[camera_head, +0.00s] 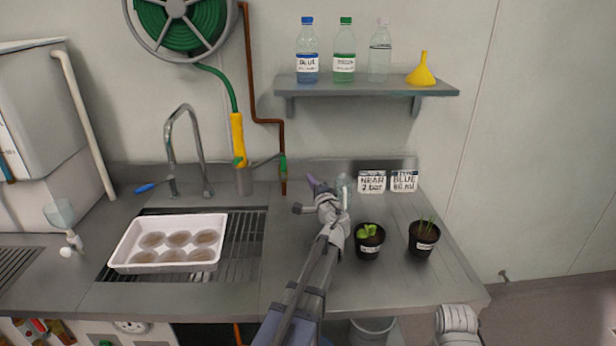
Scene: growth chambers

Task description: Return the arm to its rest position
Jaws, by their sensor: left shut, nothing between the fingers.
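My left arm reaches in from the bottom middle over the steel counter (385,285). My left gripper (314,187) is shut and empty, above the back part of the counter, left of two potted plants. A clear vessel (344,185) shows partly behind the gripper and wrist; I cannot tell whether they touch. The nearer black pot (369,247) holds a leafy seedling and stands just right of my wrist. A grey-white part of my own body shows at the bottom right; the right gripper does not show.
A second black pot (424,239) with thin shoots stands farther right. Two label cards (371,182) stand at the back. A white tray (125,250) with several round brown wells lies over the sink rack. A shelf (370,91) above holds three bottles and a yellow funnel (421,73).

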